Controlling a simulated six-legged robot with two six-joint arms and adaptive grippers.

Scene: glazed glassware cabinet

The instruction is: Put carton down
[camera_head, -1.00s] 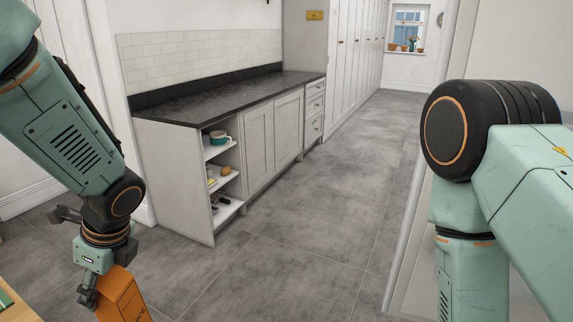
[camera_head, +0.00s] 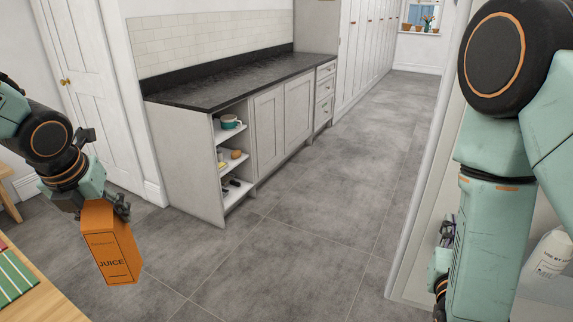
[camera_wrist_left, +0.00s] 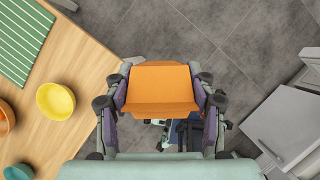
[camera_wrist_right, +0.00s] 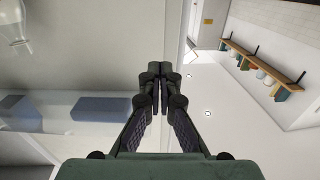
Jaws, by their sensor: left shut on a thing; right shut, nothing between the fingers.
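An orange juice carton (camera_head: 110,243) hangs upright from my left gripper (camera_head: 104,207), above the grey floor and to the right of a wooden table. In the left wrist view the carton's orange top (camera_wrist_left: 160,88) sits between both fingers, and the gripper is shut on it. The carton does not touch the table. My right gripper (camera_wrist_right: 160,82) is shut and empty in the right wrist view, near pale wall and glass. In the head view my right arm hangs at the right and its gripper is only partly visible.
The wooden table (camera_wrist_left: 75,100) holds a green striped mat (camera_wrist_left: 22,40), a yellow bowl (camera_wrist_left: 55,101) and other bowls. A dark-topped counter (camera_head: 230,83) with open shelves stands ahead. A white bottle (camera_head: 548,255) is at the right. Floor between is clear.

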